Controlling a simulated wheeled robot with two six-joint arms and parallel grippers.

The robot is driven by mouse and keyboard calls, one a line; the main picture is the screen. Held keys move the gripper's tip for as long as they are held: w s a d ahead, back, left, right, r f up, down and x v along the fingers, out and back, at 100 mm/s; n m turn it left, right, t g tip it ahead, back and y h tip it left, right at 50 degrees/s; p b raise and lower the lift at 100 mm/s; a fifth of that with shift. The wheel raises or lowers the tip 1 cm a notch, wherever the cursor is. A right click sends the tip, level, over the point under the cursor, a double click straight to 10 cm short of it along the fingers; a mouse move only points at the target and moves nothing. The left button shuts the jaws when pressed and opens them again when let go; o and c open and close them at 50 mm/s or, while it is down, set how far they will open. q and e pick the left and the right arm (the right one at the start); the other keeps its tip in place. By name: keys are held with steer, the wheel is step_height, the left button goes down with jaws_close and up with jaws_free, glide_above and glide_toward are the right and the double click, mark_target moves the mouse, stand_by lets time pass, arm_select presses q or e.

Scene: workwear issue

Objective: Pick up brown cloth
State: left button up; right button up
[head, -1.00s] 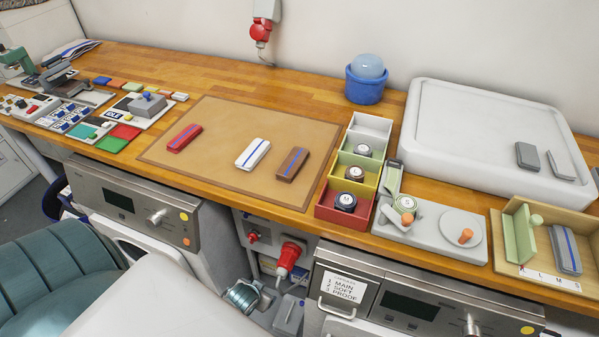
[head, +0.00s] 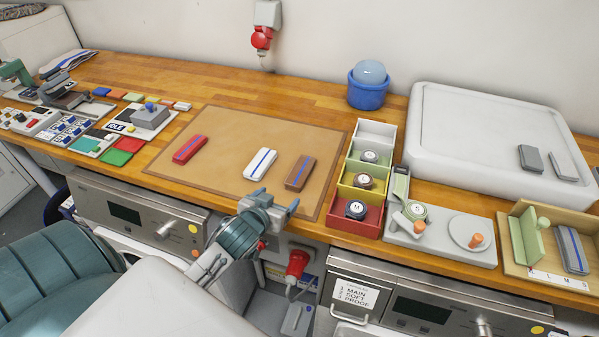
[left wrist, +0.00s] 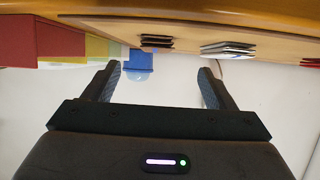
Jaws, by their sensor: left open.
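The brown cloth (head: 300,172) is a small folded block with a blue stripe. It lies on the tan mat (head: 225,185), at the right of a white cloth (head: 261,163) and a red cloth (head: 190,149). My left gripper (head: 277,201) is open and empty at the front edge of the mat, just in front of the brown cloth and apart from it. In the left wrist view my left gripper (left wrist: 157,85) has its two fingers spread, with the brown cloth (left wrist: 156,42) and the white cloth (left wrist: 228,49) beyond them. My right gripper is not in view.
A row of coloured bins (head: 355,215) stands right of the mat. A grey fixture with knobs (head: 440,242) and a wooden tray (head: 520,258) lie further right. A blue tub (head: 366,92) and a white slab (head: 480,130) are behind. The mat's near middle is clear.

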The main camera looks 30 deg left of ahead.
mark_target(293, 182)
arm_select(q)
steer(key=x, duration=0.1)
steer(key=p+x, duration=0.1)
steer(key=x, duration=0.3)
steer(key=shift+w+r, duration=0.3)
steer(key=shift+w, duration=0.1)
steer(key=shift+w+f+p, duration=0.15)
steer(key=shift+w+p, duration=0.1)
steer(key=shift+p, duration=0.05)
steer(key=shift+w+a+p, duration=0.1)
steer(key=shift+w+p, duration=0.5)
steer(key=p+x, duration=0.1)
steer(key=x, duration=0.2)
steer(key=shift+w, duration=0.1)
steer(key=shift+w+f, duration=0.25)
steer(key=shift+w, duration=0.05)
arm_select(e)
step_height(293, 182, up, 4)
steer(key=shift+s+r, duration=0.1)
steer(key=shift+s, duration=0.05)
arm_select(q)
steer(key=shift+s, duration=0.1)
steer(key=c, duration=1.1)
steer(key=shift+o, duration=0.2)
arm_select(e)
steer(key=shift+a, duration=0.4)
